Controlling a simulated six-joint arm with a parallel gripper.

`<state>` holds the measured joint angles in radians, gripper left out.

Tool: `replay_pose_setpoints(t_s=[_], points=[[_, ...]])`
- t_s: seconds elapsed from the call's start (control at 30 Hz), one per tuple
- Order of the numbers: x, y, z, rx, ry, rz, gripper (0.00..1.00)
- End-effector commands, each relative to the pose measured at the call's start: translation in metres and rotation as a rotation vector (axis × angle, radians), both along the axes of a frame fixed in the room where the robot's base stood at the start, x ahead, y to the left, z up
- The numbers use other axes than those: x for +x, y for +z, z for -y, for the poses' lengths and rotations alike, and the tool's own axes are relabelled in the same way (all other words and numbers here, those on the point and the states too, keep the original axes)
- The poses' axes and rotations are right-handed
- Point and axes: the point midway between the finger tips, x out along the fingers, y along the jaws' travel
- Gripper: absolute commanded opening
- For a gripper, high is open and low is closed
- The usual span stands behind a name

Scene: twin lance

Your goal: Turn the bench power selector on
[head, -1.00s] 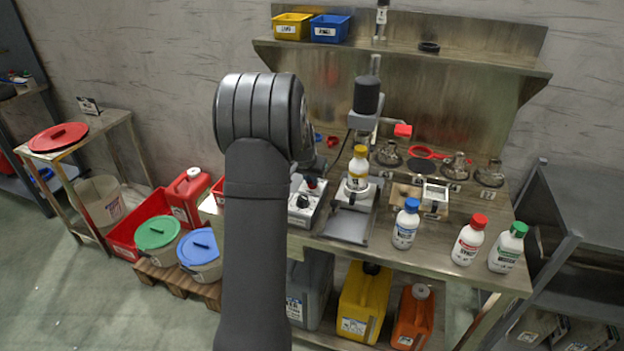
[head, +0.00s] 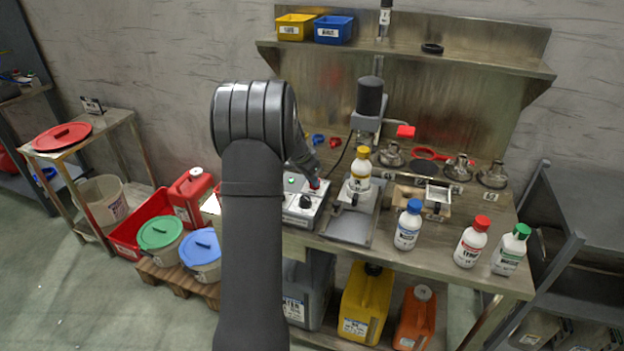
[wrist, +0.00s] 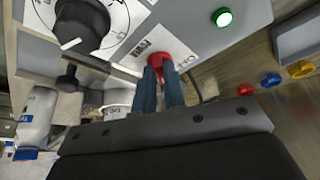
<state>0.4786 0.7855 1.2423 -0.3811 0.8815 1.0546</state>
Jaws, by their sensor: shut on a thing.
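The bench power unit is a grey box (head: 300,207) on the bench, left of the yellow-capped bottle. It has a black dial knob (wrist: 82,22), a lit green lamp (wrist: 222,17) and a red selector (wrist: 159,58) beside a printed label. My gripper (wrist: 161,76) has its two blue-grey fingers closed on the red selector in the wrist view. In the head view my gripper (head: 316,184) reaches down to the top of the box. The fingers partly hide the selector, so its exact angle cannot be told.
The yellow-capped bottle (head: 360,170) stands on a stand just right of the box. Blue-, red- and green-capped bottles stand along the bench's right front. Small coloured rings (wrist: 271,80) lie behind the box. My arm hides part of the bench's left end.

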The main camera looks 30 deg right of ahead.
Motion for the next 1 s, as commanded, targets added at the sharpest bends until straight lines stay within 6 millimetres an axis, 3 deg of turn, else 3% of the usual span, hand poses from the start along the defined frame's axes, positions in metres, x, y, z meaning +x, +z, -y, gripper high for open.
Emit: replay_pose_setpoints(t_s=[0.27,0.3,0.4,0.77,1.0], points=[[-0.001,-0.002,-0.001,0.004,-0.002,-0.004,0.00],[-0.001,-0.002,-0.001,0.004,-0.002,-0.004,0.14],[-0.001,-0.002,-0.001,0.003,-0.002,-0.003,0.32],[0.000,0.004,-0.002,0.001,-0.001,0.000,0.32],[-0.003,0.043,-0.018,0.000,0.001,0.004,0.32]])
